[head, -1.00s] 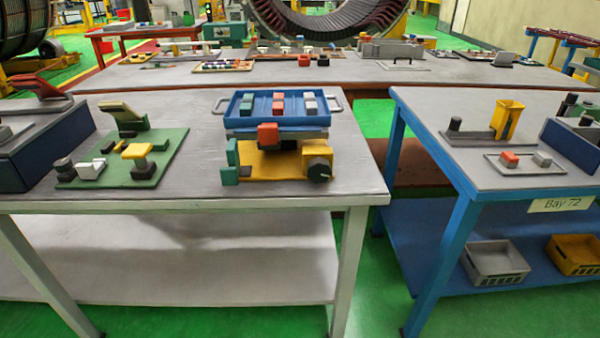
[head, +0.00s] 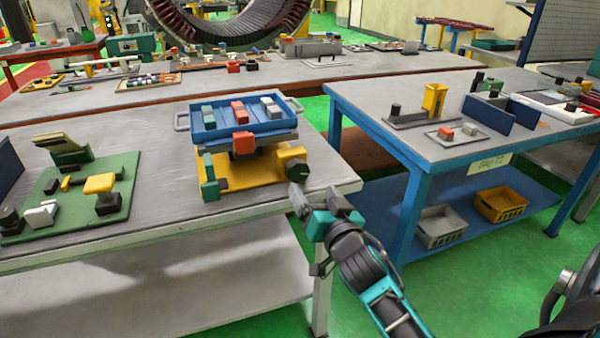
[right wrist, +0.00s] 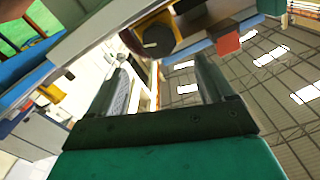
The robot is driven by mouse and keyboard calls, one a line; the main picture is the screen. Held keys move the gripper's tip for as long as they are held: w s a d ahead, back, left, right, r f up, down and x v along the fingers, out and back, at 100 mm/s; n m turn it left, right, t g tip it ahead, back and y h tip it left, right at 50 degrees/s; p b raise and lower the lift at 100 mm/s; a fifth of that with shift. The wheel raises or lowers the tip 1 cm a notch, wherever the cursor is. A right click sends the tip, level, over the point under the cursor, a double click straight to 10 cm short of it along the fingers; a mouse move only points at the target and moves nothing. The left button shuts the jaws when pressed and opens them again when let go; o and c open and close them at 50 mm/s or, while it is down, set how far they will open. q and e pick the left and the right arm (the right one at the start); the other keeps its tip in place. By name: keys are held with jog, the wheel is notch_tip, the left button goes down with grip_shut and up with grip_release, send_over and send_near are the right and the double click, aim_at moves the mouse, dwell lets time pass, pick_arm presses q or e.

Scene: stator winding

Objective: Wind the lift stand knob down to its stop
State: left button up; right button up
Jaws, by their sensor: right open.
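The lift stand (head: 232,172) has a yellow base and stands near the right end of the grey table. A blue tray (head: 240,123) is on top of it, raised above the base. Its dark round knob (head: 298,172) sits on a yellow housing at the stand's right front. The knob also shows in the right wrist view (right wrist: 157,38), beyond the fingertips. My right gripper (head: 316,197) is open and empty, just in front of and right of the knob, apparently apart from it. It also shows in the right wrist view (right wrist: 162,68). My left gripper is not in view.
Several coloured blocks lie in the blue tray. A green board (head: 75,200) with fixtures lies to the left on the same table. A blue-legged table (head: 390,95) stands to the right across a gap. The table's front edge (head: 190,226) is close below the stand.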

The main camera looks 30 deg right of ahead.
aim_at(300, 171)
jog(key=x, duration=0.9)
jog(key=shift+s, duration=0.1)
jog(key=c, duration=1)
